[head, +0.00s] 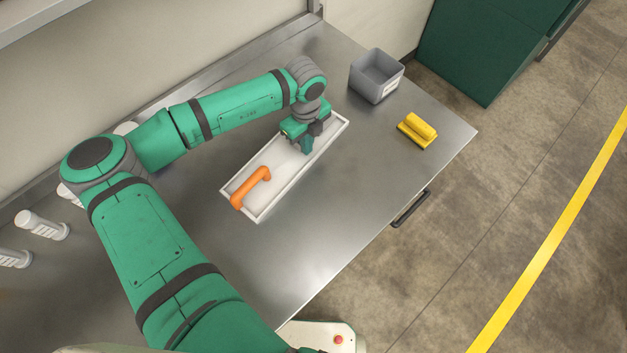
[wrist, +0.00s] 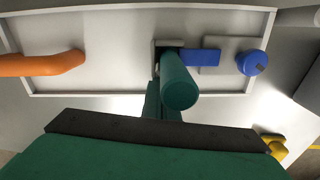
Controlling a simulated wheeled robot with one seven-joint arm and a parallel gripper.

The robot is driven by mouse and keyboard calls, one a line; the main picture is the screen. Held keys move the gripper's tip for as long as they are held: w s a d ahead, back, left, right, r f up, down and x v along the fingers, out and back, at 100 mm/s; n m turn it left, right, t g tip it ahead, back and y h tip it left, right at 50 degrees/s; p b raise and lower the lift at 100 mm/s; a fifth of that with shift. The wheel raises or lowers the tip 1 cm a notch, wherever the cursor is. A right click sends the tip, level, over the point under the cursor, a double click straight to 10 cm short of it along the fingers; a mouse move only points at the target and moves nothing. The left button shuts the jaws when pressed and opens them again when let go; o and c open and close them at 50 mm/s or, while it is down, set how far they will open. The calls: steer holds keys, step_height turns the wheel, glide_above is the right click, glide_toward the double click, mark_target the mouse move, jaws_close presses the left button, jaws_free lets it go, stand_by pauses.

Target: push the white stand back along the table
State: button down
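A long, low white tray-like piece (head: 290,183) with a raised rim lies on the steel table; it is the white thing nearest my gripper and I cannot tell for sure that it is the stand. It also shows in the wrist view (wrist: 110,9). A blue piece with a round knob (wrist: 252,63) lies near the fingers, hidden in the head view. The finger gap is unclear.
A grey open bin (head: 376,76) stands at the table's far end. White cylinders (head: 42,225) lie at the left by the wall. The table is clear in front of the tray.

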steer(key=shift+w+a, duration=7.65)
steer(key=shift+w, duration=0.2)
steer(key=shift+s+d+r, duration=1.5)
steer(key=shift+s+d, duration=0.2)
steer(key=shift+d, duration=0.1)
steer(key=shift+s+a, duration=0.1)
steer(key=shift+s, duration=0.05)
